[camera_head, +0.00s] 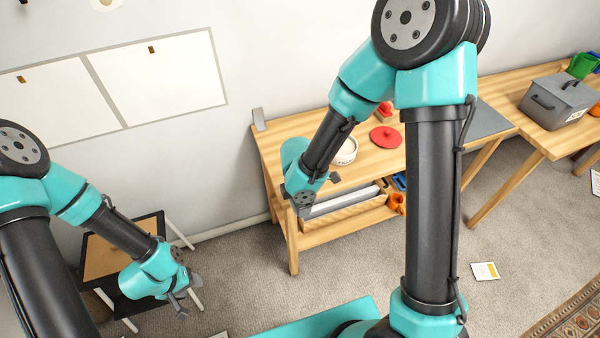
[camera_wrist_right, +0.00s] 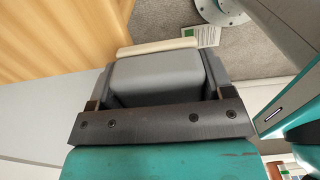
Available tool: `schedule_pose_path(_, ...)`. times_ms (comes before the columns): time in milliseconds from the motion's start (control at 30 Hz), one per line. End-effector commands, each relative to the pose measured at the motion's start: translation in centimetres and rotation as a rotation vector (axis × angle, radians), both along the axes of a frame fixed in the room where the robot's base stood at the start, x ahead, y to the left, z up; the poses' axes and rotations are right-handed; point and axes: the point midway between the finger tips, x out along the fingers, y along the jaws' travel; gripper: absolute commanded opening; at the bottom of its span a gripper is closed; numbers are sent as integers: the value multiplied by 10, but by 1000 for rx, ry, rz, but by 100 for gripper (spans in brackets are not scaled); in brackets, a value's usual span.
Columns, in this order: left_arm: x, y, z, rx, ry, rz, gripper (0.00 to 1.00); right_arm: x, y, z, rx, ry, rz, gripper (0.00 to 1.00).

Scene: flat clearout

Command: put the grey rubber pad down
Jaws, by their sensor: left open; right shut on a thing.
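My right gripper (camera_head: 318,190) is at the front left edge of the wooden table (camera_head: 290,150), and its fingertips are small and partly hidden by the wrist in the head view. In the right wrist view the gripper (camera_wrist_right: 158,75) is shut on a grey block-like thing, which I take for the grey rubber pad (camera_wrist_right: 155,82). A pale strip shows just beyond it. Wood lies to its left in that view and carpet beyond. My left gripper (camera_head: 190,292) is open and empty, low at the left near a small black-framed stand (camera_head: 125,248).
The table holds a white bowl (camera_head: 347,152), a red lid (camera_head: 386,136) and a grey upright wedge (camera_head: 258,118). Its lower shelf holds several items. A grey box (camera_head: 558,100) stands on the right table. A card (camera_head: 485,271) lies on the carpet. My right arm hides part of the table.

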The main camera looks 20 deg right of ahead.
Motion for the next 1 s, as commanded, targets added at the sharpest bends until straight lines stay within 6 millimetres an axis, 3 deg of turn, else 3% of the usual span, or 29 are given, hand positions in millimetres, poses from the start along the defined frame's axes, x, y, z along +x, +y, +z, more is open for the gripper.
schedule_pose_path(167, 0, 0, 0, 0, 0, 0, 50, 22, -7, -2, -1, -2, -3, 40)
schedule_pose_path(700, 0, 0, 0, 0, 0, 0, 50, 123, -41, -12, 0, -2, -1, 40)
schedule_pose_path(1000, 0, 0, 0, 0, 0, 0, 50, 132, -44, -13, -1, 0, 1, 40)
